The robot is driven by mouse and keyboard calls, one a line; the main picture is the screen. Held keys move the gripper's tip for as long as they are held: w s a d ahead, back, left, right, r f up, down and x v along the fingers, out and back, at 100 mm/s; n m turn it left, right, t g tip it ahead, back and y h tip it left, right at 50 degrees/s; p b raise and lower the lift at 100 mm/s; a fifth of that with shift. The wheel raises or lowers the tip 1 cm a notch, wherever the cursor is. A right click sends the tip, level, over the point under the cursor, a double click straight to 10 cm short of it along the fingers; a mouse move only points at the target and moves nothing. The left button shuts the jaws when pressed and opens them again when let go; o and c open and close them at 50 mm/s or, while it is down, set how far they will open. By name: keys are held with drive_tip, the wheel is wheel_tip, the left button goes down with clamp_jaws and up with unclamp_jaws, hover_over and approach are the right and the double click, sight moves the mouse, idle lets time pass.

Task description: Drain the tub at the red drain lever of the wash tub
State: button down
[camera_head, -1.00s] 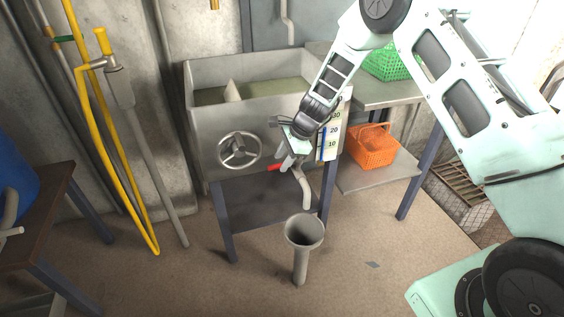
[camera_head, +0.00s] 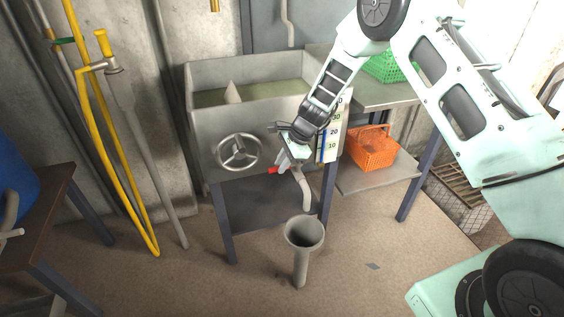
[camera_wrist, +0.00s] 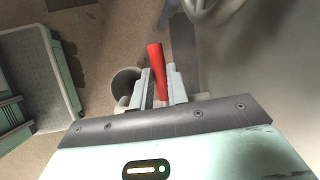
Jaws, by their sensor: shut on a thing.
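The wash tub (camera_head: 205,125) is a grey metal basin on legs, with murky greenish water (camera_head: 270,92) inside. Its red drain lever (camera_head: 272,170) shows as a short red tip under the tub front. My gripper (camera_head: 284,160) is shut on the lever, and hides part of it. In the wrist view the red lever (camera_wrist: 156,62) stands between the two fingers of my gripper (camera_wrist: 160,88) and sticks out beyond them. A curved drain spout (camera_head: 304,190) hangs below the tub, above a grey floor funnel (camera_head: 304,232). I cannot make out any flow.
A handwheel (camera_head: 239,151) is on the tub front, left of my gripper. A numbered level gauge (camera_head: 331,135) is to its right. An orange basket (camera_head: 372,148) sits on the side table's lower shelf. A yellow hose (camera_head: 115,180) hangs at left. Floor in front is clear.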

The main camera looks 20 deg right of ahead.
drive_tip(key=shift+s+d+n+g+h+p, duration=0.45)
drive_tip(key=shift+s+d+n+g, duration=0.45)
drive_tip(key=shift+n, duration=1.85)
drive_tip(key=shift+s+d+n+g+h+p, duration=0.3)
drive_tip(key=shift+s+d+n+g+p, duration=0.6)
drive_tip(key=shift+n, duration=1.8)
drive_tip(key=shift+s+d+n+g+h+p, duration=0.5)
drive_tip(key=shift+d+n+g, duration=0.7)
drive_tip(key=shift+n, duration=1.55)
drive_tip(key=shift+s+a, duration=0.1)
drive_tip(key=c, duration=1.4)
unclamp_jaws()
drive_tip(key=shift+o, duration=0.2)
